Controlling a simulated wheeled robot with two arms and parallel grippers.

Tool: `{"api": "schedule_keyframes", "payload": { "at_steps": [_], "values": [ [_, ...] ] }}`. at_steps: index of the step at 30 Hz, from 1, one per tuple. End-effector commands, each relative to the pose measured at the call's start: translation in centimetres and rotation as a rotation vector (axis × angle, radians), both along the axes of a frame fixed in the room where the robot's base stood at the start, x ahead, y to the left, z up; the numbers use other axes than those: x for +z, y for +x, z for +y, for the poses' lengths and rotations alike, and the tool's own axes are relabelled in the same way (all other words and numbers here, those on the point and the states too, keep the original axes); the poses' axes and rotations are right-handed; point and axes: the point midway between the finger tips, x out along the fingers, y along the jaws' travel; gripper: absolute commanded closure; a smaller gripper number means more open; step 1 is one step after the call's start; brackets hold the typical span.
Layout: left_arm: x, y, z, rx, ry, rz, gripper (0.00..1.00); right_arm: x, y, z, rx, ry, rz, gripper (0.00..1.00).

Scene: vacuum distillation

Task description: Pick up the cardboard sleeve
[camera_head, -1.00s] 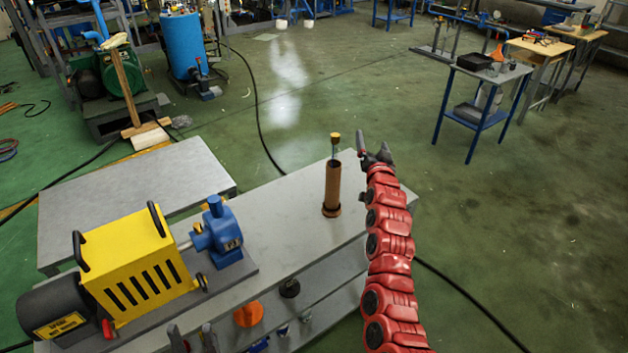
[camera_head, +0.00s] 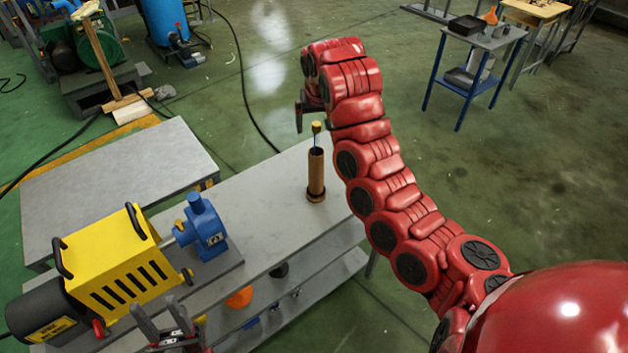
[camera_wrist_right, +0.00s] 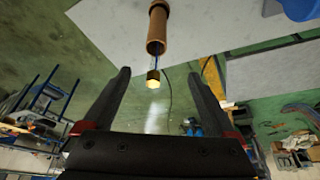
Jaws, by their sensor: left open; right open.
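The cardboard sleeve (camera_head: 316,178) is a brown upright tube on the grey bench (camera_head: 262,214). A thin stem with a yellow cap (camera_head: 316,127) sticks out of its top. In the right wrist view the sleeve (camera_wrist_right: 157,32) is at the top, its open end and the yellow cap (camera_wrist_right: 152,79) facing the fingers. My right gripper (camera_head: 299,112) points downward above and beside the sleeve, open and empty; in its wrist view the two fingers (camera_wrist_right: 160,73) are wide apart, with the sleeve beyond the tips. My left gripper (camera_head: 155,312) is open and empty at the bottom left.
A yellow slotted housing (camera_head: 112,265) with a blue pump (camera_head: 205,230) stands on the bench, left of the sleeve. An orange item (camera_head: 239,297) is on the shelf below. A lower grey table (camera_head: 120,185) lies behind. The bench top around the sleeve is clear.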

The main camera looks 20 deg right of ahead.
Motion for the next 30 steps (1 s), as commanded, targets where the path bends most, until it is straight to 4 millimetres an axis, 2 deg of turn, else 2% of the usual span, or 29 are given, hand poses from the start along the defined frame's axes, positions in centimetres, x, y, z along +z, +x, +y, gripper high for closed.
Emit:
{"api": "schedule_keyframes", "payload": {
  "at_steps": [3, 8, 11, 15, 20, 26, 30],
  "values": [
    [-0.6, 0.0, 0.0, 0.000, 0.000, 0.000, 0.50, -2.1, 0.8, 0.2, 0.001, 0.003, -0.001, 0.08],
    [-0.8, 0.0, 0.0, 0.000, 0.000, 0.000, 0.50, -4.0, 1.7, -0.1, 0.001, -0.001, -0.003, 0.08],
    [0.8, 0.0, 0.0, 0.000, 0.000, 0.000, 0.50, -5.4, 2.3, -0.5, 0.000, 0.000, 0.004, 0.08],
    [1.6, 0.0, 0.0, 0.000, 0.000, 0.000, 0.50, -7.5, 3.2, -0.6, 0.000, -0.002, -0.001, 0.08],
    [1.9, 0.0, 0.0, 0.000, 0.000, 0.000, 0.50, -8.5, 3.5, -0.6, 0.000, -0.001, -0.002, 0.08],
    [3.9, 0.0, 0.0, 0.000, 0.000, 0.000, 0.50, -9.8, 4.2, -1.3, -0.002, -0.002, -0.001, 0.08],
    [4.9, 0.0, 0.0, 0.000, 0.000, 0.000, 0.50, -11.6, 4.8, -1.6, 0.001, -0.003, -0.003, 0.08]
  ]
}}
